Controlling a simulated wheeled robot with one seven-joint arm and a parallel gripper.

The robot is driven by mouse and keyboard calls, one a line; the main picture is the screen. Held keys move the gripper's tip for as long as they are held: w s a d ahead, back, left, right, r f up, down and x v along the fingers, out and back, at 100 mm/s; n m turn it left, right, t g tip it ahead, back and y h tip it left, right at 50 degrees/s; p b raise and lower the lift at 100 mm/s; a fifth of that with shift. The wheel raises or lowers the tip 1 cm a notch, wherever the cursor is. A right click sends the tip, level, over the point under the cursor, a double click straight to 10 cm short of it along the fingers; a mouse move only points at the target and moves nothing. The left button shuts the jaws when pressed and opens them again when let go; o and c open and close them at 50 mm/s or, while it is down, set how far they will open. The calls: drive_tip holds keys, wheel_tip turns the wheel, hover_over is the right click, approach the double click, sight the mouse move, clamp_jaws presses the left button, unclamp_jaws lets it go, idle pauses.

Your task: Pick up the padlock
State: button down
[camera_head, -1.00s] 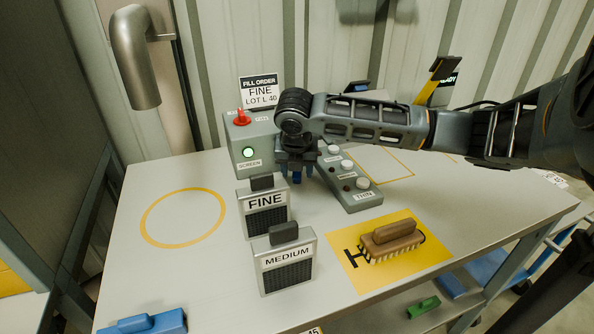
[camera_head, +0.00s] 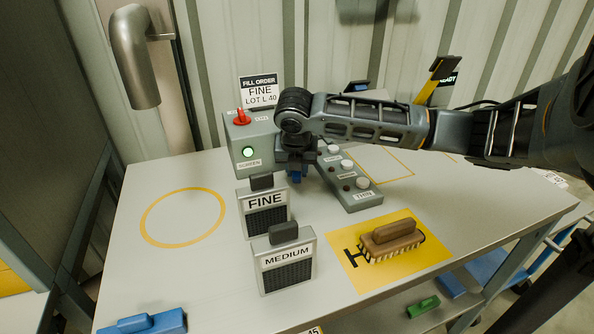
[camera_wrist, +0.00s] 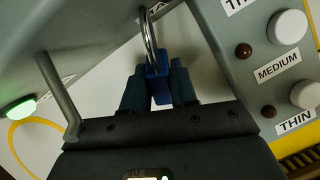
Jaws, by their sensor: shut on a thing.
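The padlock (camera_wrist: 157,60) has a blue body and a silver shackle. In the wrist view its body sits between the two fingers of my gripper (camera_wrist: 160,88), which are shut on it, and the shackle extends away beyond the fingertips. In the head view my gripper (camera_head: 297,172) is low between the grey screen box and the button panel, and only a little blue shows there. I cannot tell whether the shackle is hooked through anything.
The grey screen box (camera_head: 238,130) with a red switch and green lamp is close on the left. The button panel (camera_head: 362,201) is close on the right. FINE (camera_head: 264,200) and MEDIUM (camera_head: 287,262) screens stand in front. A brush (camera_head: 391,238) lies on a yellow mat.

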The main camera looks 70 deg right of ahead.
drive_tip(key=shift+s+a+r, duration=0.25)
drive_tip(key=shift+a+r, duration=0.05)
drive_tip(key=shift+r, duration=0.05)
wheel_tip(320, 180, up, 7)
drive_tip(key=shift+f+b, duration=0.2)
drive_tip(key=shift+b, duration=0.35)
drive_tip(key=s+a+p, duration=0.6)
drive_tip(key=s+a, duration=0.6)
drive_tip(key=a, duration=0.2)
drive_tip(key=shift+s+a, duration=0.25)
drive_tip(key=shift+a, duration=0.05)
drive_tip(key=shift+f, duration=0.1)
drive_tip(key=shift+f, duration=0.1)
